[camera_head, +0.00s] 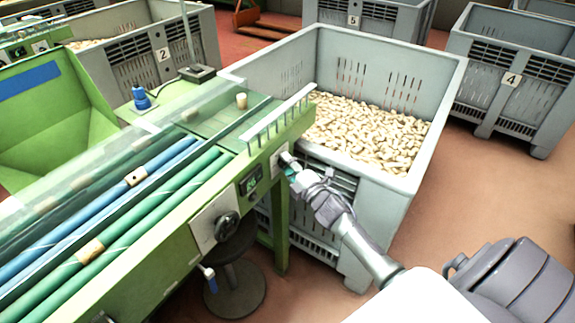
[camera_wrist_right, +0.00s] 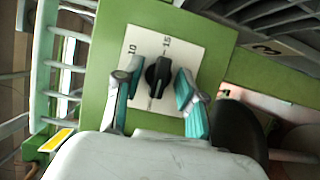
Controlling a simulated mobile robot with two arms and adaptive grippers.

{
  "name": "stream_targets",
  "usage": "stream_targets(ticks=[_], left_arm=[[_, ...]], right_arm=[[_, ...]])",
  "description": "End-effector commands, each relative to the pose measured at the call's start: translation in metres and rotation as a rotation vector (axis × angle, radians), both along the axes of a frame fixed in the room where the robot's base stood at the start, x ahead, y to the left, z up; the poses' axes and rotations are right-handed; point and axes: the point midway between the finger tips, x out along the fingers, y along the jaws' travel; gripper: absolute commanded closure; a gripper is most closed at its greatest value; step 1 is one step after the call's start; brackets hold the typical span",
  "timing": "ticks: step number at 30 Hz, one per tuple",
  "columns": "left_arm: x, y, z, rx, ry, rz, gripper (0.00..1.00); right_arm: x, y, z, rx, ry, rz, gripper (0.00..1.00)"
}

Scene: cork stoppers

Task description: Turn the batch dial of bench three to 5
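The batch dial is a black knob (camera_wrist_right: 157,76) on a white square plate (camera_wrist_right: 185,44) on the green bench. The marks 10 and 15 show on the plate; the lower marks are hidden or too small to read, and I cannot tell surely which mark the knob points to. My right gripper (camera_wrist_right: 160,88) has its teal-padded fingers on either side of the knob, with narrow gaps visible. In the head view my right gripper (camera_head: 290,172) is at the plate on the bench's end, covering the knob. My left gripper is not in view.
A grey crate (camera_head: 395,180) full of corks stands close behind my right gripper. On the green bench (camera_head: 165,262) are a small display (camera_head: 250,181) and a black handwheel (camera_head: 227,226). A stool (camera_head: 236,288) stands below. Red-brown floor is open at right.

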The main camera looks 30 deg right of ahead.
Motion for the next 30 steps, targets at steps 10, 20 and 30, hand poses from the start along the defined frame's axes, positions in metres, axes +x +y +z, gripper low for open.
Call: stream_targets(ticks=[10, 20, 30], left_arm=[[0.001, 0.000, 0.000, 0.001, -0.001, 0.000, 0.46], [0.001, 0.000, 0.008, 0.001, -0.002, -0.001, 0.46], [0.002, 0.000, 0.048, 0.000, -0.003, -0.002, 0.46]], right_arm=[[0.000, 0.000, 0.000, 0.001, 0.000, 0.000, 0.95], [0.000, 0.000, 0.002, 0.028, 0.013, 0.000, 1.00], [-0.001, 0.000, 0.008, 0.215, 0.095, -0.001, 1.00]])
